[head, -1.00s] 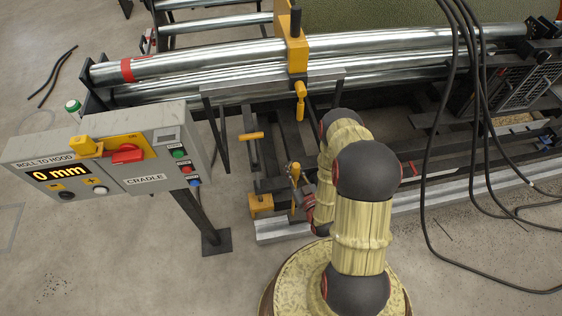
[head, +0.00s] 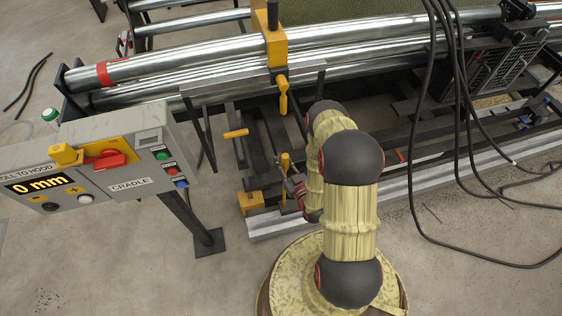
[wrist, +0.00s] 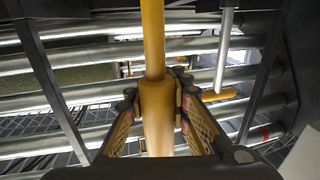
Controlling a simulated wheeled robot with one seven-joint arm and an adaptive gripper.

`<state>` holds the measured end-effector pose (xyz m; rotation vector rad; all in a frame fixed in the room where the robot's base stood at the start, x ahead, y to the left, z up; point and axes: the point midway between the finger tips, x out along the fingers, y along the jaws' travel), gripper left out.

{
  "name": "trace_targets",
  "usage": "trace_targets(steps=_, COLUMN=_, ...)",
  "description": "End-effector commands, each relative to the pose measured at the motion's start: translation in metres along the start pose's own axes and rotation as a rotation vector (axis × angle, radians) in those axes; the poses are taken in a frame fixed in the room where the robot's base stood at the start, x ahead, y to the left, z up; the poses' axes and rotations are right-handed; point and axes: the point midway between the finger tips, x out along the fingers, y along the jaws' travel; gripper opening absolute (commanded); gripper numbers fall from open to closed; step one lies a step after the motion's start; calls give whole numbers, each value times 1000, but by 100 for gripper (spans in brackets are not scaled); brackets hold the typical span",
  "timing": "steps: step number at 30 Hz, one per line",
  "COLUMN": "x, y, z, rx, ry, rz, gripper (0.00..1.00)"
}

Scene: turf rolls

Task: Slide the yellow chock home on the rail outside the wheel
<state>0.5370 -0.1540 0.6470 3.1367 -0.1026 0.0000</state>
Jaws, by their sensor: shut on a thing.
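The yellow chock (head: 251,202) is a block at the left end of the pale rail (head: 268,231), low beside the dark frame in the head view. My gripper (head: 292,186) is just right of it, partly hidden by my arm. A yellow upright handle (head: 285,163) stands at the gripper. In the wrist view my gripper (wrist: 168,103) is shut on the thick yellow grip of this handle (wrist: 157,108), with a finger on each side. I cannot tell how the handle joins the chock. The wheel is not clearly visible.
A cradle control box (head: 100,165) reading 0 mm stands at left on a dark post (head: 190,222). Steel rollers (head: 180,62) lie behind. Another yellow handle (head: 236,134) sticks out from the frame. Black cables (head: 428,120) hang at right. The floor in front is clear.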

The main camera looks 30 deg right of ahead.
Motion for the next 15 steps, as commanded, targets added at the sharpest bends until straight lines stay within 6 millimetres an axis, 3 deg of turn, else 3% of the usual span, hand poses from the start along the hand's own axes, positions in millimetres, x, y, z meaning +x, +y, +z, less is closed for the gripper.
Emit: trace_targets(steps=15, x=33, y=7, z=-2, rx=-3, ry=6, rz=-1, gripper=0)
